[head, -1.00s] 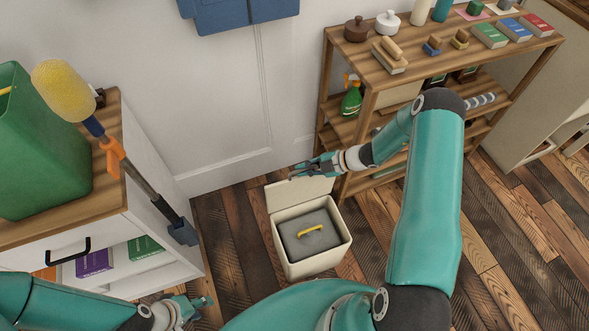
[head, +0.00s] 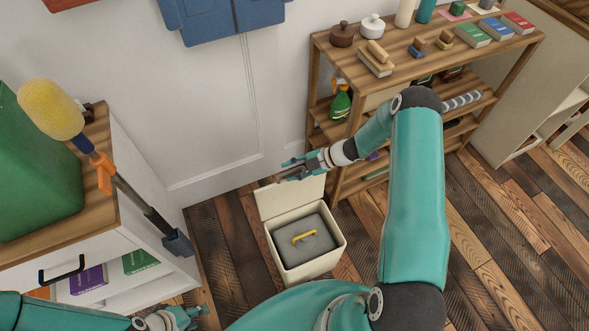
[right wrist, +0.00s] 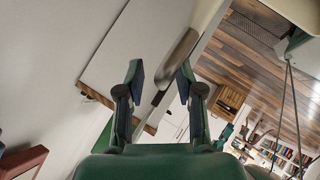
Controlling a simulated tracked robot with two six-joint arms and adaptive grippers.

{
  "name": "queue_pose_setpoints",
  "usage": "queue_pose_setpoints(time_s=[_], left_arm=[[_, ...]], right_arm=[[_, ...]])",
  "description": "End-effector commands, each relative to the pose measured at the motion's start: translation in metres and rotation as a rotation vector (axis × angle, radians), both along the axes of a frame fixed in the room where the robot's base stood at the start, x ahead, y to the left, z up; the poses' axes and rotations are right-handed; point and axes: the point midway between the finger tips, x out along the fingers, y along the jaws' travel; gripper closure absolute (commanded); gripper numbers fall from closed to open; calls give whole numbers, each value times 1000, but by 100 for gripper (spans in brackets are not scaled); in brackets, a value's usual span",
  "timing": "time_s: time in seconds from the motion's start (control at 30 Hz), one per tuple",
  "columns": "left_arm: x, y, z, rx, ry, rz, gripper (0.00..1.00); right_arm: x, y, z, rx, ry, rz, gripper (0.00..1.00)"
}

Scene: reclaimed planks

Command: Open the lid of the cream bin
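The cream bin (head: 332,262) stands on the plank floor by the white wall. Its lid (head: 290,199) is raised and stands up at the bin's back edge, so the bin is open. A dark grey insert with a yellow handle (head: 303,237) shows inside. My right gripper (head: 287,170) is just above the raised lid's top edge; whether it touches the lid I cannot tell. In the right wrist view its fingers (right wrist: 160,78) are spread with nothing gripped. My left gripper (head: 197,317) is low at the bottom edge, left of the bin; its fingers are too small to judge.
A white cabinet with a wooden top (head: 98,205) stands left, with a green container (head: 38,165) and a yellow-headed duster (head: 50,108) leaning over it. A wooden shelf (head: 395,80) stands right behind the bin. Open floor (head: 490,235) lies at right.

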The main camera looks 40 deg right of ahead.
Motion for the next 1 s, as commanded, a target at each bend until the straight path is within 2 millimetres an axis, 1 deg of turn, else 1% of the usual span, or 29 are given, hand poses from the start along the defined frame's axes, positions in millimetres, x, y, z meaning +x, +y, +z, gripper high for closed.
queue_pose_setpoints(time_s=[0.17, 0.33, 0.8, 1.0], left_arm=[[0, 0, 0, 0, -1, 0, 60], [0, 0, 0, 0, 0, 0, 60], [0, 0, 0, 0, 0, 0, 60], [0, 0, 0, 0, 0, 0, 60]], right_arm=[[-1, -1, -1, -1, 2, -2, 63], [-8, -10, 7, -2, 3, -4, 63], [-53, -64, 59, -3, 0, -3, 63], [-62, -73, 69, -1, 0, -1, 63]])
